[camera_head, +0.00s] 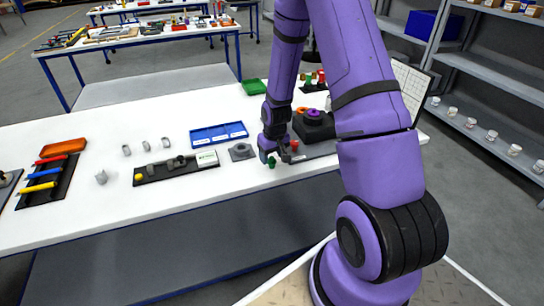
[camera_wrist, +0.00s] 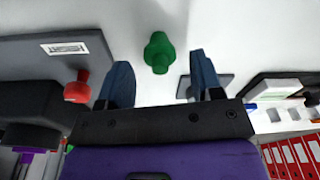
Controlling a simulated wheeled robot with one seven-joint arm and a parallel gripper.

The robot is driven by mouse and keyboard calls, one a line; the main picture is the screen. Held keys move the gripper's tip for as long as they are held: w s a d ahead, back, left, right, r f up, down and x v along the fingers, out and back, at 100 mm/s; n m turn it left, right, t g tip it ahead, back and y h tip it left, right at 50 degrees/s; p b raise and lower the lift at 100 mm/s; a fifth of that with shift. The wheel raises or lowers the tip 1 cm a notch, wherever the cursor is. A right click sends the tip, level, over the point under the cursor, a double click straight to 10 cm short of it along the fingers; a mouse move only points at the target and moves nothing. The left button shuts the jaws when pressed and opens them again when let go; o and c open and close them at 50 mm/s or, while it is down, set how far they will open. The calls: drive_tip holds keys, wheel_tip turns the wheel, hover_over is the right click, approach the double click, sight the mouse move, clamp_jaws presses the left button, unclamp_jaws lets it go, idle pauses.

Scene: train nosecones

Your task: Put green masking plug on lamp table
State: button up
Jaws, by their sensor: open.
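The green masking plug (camera_wrist: 159,53) stands out on the white table top in the wrist view, just beyond and between my fingertips. In the head view the green plug (camera_head: 271,162) is a small shape near the table's front edge, right beside my gripper (camera_head: 268,152). In the wrist view my gripper (camera_wrist: 158,80) has its two blue fingers spread apart with nothing between them. I cannot tell which part of the scene is the lamp table.
A red knob (camera_wrist: 77,88) on a dark grey plate (camera_wrist: 35,60) is close to the left finger. A grey square plate (camera_head: 242,151) lies left of my gripper. A blue tray (camera_head: 218,135) and a dark tray of parts (camera_head: 150,178) are further left. Shelves stand at right.

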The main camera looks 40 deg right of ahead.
wheel_tip(320, 180, up, 12)
drive_tip(key=s, duration=0.2)
wheel_tip(320, 180, up, 10)
drive_tip(key=t, duration=0.1)
hover_over(274, 163)
drive_tip(key=s+a, duration=0.3)
drive_tip(key=a, duration=0.1)
drive_tip(key=s+a+r+t, duration=0.1)
drive_tip(key=s+a+r, duration=0.2)
drive_tip(key=s+r, duration=0.3)
drive_tip(key=s+a+r+t, duration=0.1)
drive_tip(key=s+a+r, duration=0.2)
drive_tip(key=s+r, duration=0.2)
drive_tip(key=s+a+r+n, duration=0.1)
drive_tip(key=s+a+r, duration=0.1)
drive_tip(key=s+r, duration=0.4)
drive_tip(key=s, duration=0.4)
drive_tip(key=shift+s+a+r+t, duration=0.35)
drive_tip(key=shift+a+t, duration=0.05)
